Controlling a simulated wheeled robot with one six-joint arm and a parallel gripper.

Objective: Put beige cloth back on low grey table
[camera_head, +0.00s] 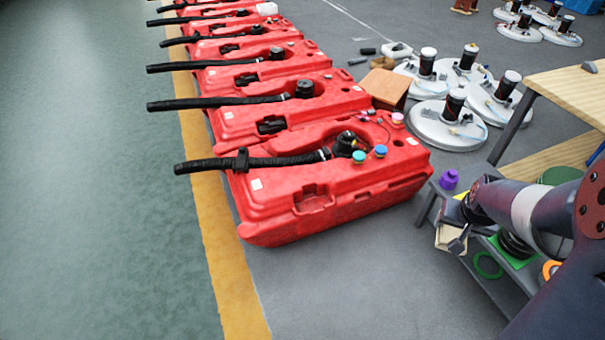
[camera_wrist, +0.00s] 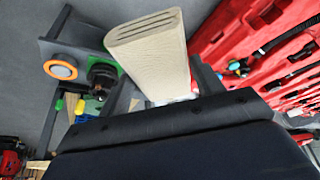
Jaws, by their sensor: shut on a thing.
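The beige cloth (camera_head: 449,238) is a folded, pale bundle at my gripper (camera_head: 460,240), beside the low grey table (camera_head: 430,193) in the head view. My gripper is shut on it; the arm partly hides both. In the wrist view the cloth (camera_wrist: 152,55) sticks out past the dark gripper body (camera_wrist: 150,122), its folded end showing.
The grey table bears a purple item (camera_head: 449,180), a green ring (camera_head: 487,265) and an orange ring (camera_head: 551,271). Red tanks (camera_head: 330,195) stand in a row to the left. A wooden bench (camera_head: 570,90) stands at the right. Grey floor (camera_head: 370,270) in front is clear.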

